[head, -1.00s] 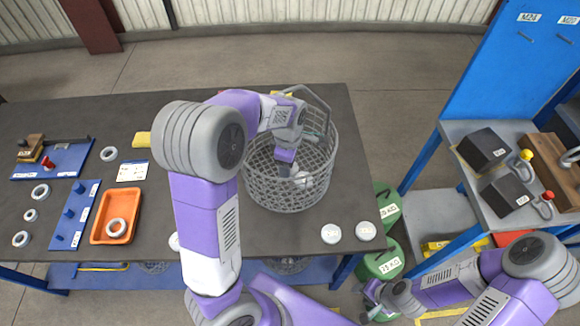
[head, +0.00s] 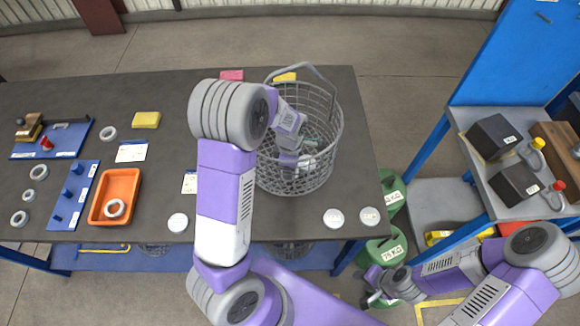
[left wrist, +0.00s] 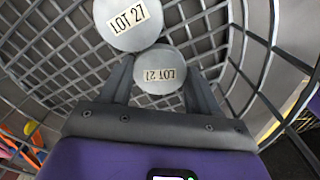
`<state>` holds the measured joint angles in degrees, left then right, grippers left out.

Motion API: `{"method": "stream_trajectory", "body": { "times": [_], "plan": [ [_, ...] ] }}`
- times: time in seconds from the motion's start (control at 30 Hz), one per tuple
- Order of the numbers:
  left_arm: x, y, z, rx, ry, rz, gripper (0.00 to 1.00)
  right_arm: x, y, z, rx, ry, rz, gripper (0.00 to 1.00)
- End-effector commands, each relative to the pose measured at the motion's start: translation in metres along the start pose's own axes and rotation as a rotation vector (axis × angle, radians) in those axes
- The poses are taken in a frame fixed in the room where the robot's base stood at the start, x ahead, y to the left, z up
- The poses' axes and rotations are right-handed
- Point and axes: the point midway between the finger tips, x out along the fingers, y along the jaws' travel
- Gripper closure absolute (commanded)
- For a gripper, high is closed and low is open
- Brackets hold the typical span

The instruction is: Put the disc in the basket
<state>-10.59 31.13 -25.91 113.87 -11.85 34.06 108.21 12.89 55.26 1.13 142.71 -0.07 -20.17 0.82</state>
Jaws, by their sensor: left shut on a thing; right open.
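The wire basket (head: 326,170) stands on the dark table. My left gripper (head: 288,170) reaches down inside it. In the left wrist view its fingers (left wrist: 160,92) are shut on a pale round disc (left wrist: 160,68) marked "LOT 27". A second "LOT 27" disc (left wrist: 128,22) is in the basket just beyond, seeming to touch or overlap the held one. In the head view the discs in the basket are partly hidden by wire and gripper. My right gripper (head: 372,288) is open and empty, low beside the table's right end.
Other discs lie on the table: one (head: 178,222) left of my arm, two (head: 333,218) (head: 369,216) at the front right. An orange tray (head: 128,186) and a blue peg board (head: 66,205) are left. Green weights (head: 384,258) and a blue rack (head: 463,115) are right.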

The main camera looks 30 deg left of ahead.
Motion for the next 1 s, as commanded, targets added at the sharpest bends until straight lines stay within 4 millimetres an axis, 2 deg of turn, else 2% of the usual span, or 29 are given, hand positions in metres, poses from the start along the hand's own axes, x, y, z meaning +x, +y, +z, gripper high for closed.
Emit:
{"method": "stream_trajectory", "body": {
  "times": [0.27, 0.3, 0.47, 0.77, 0.87, 1.0],
  "plan": [
    [0.002, 0.001, 0.0, 0.001, -0.001, 0.002, 0.84, 0.002, 0.001, 0.0, 0.0, 0.0, 0.0, 0.57],
    [0.002, 0.0, 0.0, 0.001, -0.001, 0.001, 0.36, 0.001, 0.001, 0.0, 0.0, 0.0, 0.0, 0.57],
    [0.001, 0.0, 0.0, 0.001, 0.0, 0.001, 0.13, 0.001, 0.0, 0.0, 0.0, 0.0, 0.0, 0.57],
    [-0.001, 0.0, 0.0, 0.001, -0.001, 0.001, 0.13, 0.0, 0.0, 0.0, 0.0, 0.0, 0.0, 0.57],
    [-0.01, 0.001, 0.001, 0.001, -0.001, 0.003, 0.13, -0.003, -0.001, 0.0, 0.0, 0.0, 0.0, 0.57],
    [-0.037, 0.001, 0.001, 0.002, -0.003, 0.005, 0.13, -0.009, -0.004, 0.0, 0.0, 0.0, 0.0, 0.57]
  ]
}}
